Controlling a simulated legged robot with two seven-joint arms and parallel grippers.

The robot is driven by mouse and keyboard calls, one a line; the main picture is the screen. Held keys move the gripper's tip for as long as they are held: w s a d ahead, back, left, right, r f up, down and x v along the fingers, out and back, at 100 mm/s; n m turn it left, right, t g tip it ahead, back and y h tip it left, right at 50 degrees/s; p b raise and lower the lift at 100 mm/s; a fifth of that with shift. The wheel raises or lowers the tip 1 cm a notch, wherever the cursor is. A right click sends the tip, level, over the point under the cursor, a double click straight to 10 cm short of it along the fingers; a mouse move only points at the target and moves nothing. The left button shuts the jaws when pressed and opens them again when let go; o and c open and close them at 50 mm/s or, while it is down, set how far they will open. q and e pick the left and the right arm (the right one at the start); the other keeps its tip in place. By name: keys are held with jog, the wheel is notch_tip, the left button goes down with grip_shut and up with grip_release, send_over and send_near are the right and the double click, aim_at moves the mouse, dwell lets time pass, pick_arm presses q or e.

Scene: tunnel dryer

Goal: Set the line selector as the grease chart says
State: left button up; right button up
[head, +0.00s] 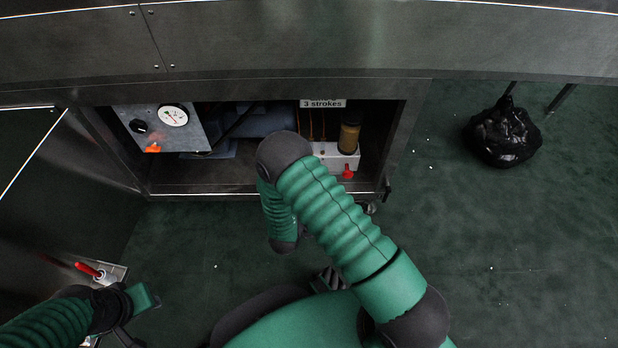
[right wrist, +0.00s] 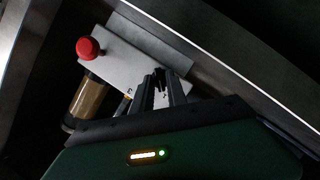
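A white label reading "3 strokes" (head: 323,103) hangs at the top of the open cabinet; its upper line is cut off. Below it is a white block (head: 345,158) with an amber cylinder (head: 348,138) and a red knob (head: 348,172). In the right wrist view the block (right wrist: 130,62), red knob (right wrist: 88,48) and cylinder (right wrist: 88,98) show again. My right gripper's fingers (right wrist: 161,82) are close together over the block; I cannot tell what lies between them. My right arm hides that gripper in the head view. My left gripper (head: 122,335) is at the lower left, partly cut off, away from the block.
A grey panel (head: 180,132) with a gauge (head: 173,115), black knob (head: 138,126) and orange part (head: 153,149) stands left in the cabinet. A red-handled lever (head: 88,270) is near my left gripper. A black bag (head: 503,133) lies right. The right floor is mostly clear.

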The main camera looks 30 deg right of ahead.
grip_shut()
